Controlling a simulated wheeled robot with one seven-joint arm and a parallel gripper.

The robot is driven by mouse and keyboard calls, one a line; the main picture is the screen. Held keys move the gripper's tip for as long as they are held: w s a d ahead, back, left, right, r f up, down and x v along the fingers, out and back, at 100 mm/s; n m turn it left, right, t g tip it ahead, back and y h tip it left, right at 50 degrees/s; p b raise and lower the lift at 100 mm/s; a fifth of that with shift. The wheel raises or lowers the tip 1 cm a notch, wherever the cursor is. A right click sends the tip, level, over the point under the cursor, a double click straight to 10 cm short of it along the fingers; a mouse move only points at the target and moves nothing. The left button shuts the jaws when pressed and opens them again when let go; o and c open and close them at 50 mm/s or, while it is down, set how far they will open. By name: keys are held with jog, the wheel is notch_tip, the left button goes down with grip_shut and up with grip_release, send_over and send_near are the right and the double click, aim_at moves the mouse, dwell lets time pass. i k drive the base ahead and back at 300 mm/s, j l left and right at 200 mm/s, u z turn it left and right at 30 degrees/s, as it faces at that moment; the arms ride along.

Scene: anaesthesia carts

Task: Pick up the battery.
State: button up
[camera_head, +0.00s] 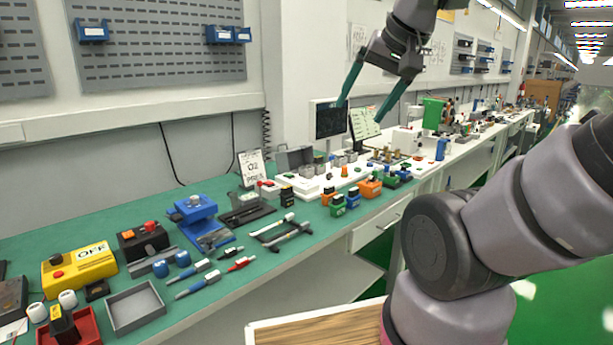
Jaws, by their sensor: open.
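My gripper (361,111) is at the top of the view, open and empty, with two teal fingers pointing down. It is in the air, well above the bench. I cannot tell for sure which thing is the battery. A black block with a yellowish top (62,322) stands in a red tray (91,338) at the lower left. A small black block with an orange band (287,197) stands mid-bench. Small green and orange blocks (338,206) stand to its right. My gripper touches none of these.
The green bench top (278,264) holds a yellow OFF box (79,268), an empty grey tray (135,308), a blue vise-like device (197,212), screwdriver-like tools (198,284) and monitors (331,119). A wooden surface (325,328) is at the bottom. The bench's front strip is mostly clear.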

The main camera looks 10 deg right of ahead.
aim_at(286, 194)
jog(key=i+l+u, duration=0.75)
jog(key=l, duration=0.3)
jog(key=i+l+u, duration=0.25)
jog(key=l, duration=0.2)
jog(key=k, duration=0.1)
